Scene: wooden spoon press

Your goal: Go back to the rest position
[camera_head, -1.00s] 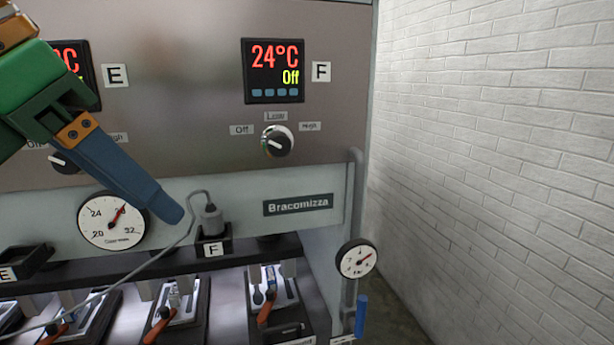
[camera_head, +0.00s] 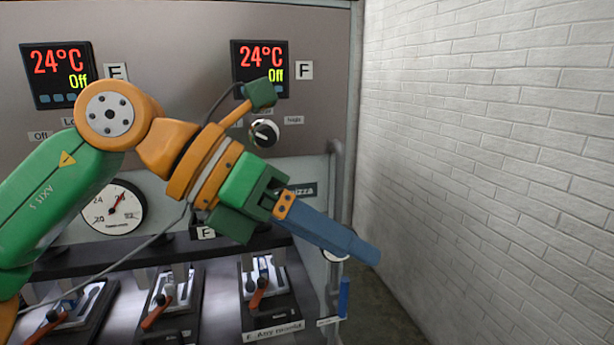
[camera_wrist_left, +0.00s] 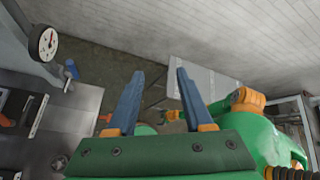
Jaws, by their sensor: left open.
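My left gripper (camera_head: 330,232) reaches in from the left in the head view, in front of the press panel, with its blue fingers pointing to the lower right. In the left wrist view both blue fingers (camera_wrist_left: 157,105) are spread apart with nothing between them, so it is open and empty. The press (camera_head: 190,30) stands behind the arm, with two displays reading 24°C and Off. My arm covers part of the nameplate and the right gauge.
A round knob (camera_head: 264,133) sits below the right display. Several moulds with orange-red handles, such as the right one (camera_head: 258,292), line the lower shelf. A gauge (camera_wrist_left: 44,42) and a blue valve handle (camera_head: 344,297) are at the press's right edge. A white brick wall (camera_head: 490,150) stands to the right.

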